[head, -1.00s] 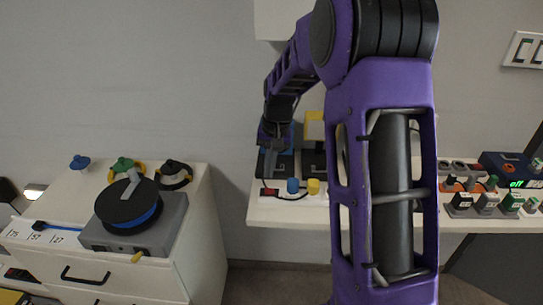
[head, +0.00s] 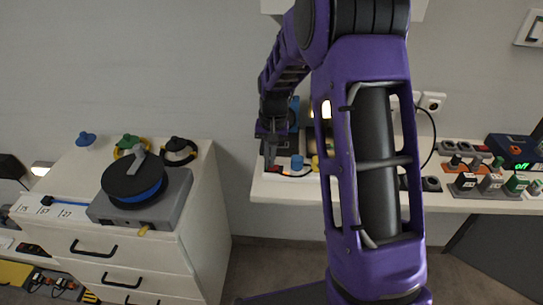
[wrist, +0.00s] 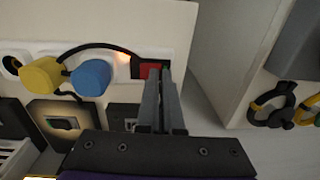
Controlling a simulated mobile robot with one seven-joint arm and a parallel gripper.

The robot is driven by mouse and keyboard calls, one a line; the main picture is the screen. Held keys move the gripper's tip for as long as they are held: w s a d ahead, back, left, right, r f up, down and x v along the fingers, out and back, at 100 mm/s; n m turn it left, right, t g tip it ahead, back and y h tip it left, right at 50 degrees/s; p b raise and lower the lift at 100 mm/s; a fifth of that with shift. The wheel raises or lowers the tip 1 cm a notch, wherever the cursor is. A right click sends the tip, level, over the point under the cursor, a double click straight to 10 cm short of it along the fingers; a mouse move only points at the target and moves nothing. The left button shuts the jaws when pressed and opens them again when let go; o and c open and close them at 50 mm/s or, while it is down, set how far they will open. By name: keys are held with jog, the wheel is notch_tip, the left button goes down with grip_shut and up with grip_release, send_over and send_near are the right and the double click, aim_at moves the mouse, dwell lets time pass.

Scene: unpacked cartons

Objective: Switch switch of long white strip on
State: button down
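The long white strip (wrist: 118,72) lies along the tabletop, with a yellow plug (wrist: 43,75) and a blue plug (wrist: 91,77) in it. A black cord arches over to its end. The red switch (wrist: 148,69) is at that end, partly hidden by my fingers. In the head view my gripper (head: 271,164) points down at the strip's left end, near the blue plug (head: 297,162).
A white drawer cabinet (head: 190,232) with a cable reel (head: 134,180) stands to the left, beyond a gap. Dark boxes stand behind the strip. Several plugs and an orange-blue device (head: 513,150) with a green display are at the right of the table.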

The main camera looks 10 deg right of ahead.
aim_at(278, 167)
jog(key=shift+s+f, duration=0.25)
jog(key=shift+f, duration=0.3)
jog(key=shift+s+d, duration=0.25)
jog(key=shift+d, duration=0.65)
jog(key=shift+d+r, duration=0.1)
jog(key=shift+r, duration=0.05)
notch_tip(278, 167, up, 15)
jog(key=p, duration=0.4)
jog(key=shift+w, duration=0.15)
jog(key=shift+d, duration=0.1)
